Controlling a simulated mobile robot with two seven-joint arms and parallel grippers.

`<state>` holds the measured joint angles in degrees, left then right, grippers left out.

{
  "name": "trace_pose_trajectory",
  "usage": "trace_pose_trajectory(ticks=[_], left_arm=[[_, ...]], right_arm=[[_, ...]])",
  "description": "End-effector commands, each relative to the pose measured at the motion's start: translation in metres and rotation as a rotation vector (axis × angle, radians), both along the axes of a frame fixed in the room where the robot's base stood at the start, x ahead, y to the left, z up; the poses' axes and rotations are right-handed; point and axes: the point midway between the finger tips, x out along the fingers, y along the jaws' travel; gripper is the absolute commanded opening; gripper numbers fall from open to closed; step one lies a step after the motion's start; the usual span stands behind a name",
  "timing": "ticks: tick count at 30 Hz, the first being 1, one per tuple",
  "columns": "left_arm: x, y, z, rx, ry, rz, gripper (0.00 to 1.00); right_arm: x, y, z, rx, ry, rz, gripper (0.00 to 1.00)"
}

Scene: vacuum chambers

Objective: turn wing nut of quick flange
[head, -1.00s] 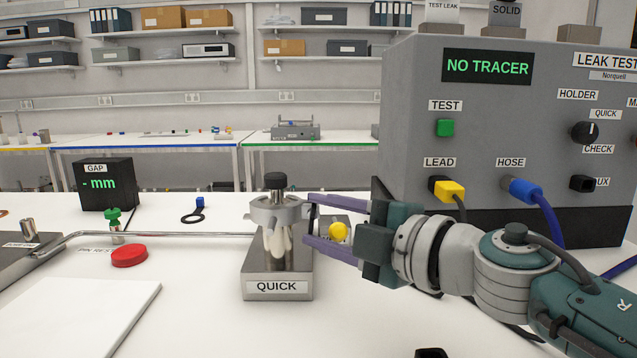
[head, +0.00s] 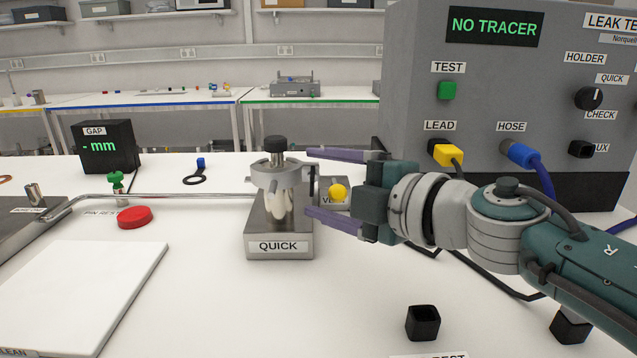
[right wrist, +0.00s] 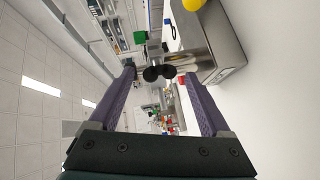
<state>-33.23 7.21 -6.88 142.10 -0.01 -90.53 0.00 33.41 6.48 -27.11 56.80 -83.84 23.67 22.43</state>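The quick flange (head: 270,180) is a metal clamp with a black knob on top, on a metal block labelled QUICK (head: 262,246). My left gripper is not in view.
The grey leak tester (head: 480,90) with cables is at the back right. A thin metal pipe (head: 170,195) runs left from the flange.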

Motion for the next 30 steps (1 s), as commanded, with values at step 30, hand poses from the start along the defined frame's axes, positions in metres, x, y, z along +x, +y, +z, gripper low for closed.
trace_pose_trajectory(ticks=[30], left_arm=[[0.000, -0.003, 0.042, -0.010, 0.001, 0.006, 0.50]], right_arm=[[-0.073, -0.065, 0.017, 0.001, 0.001, 0.001, 0.83]])
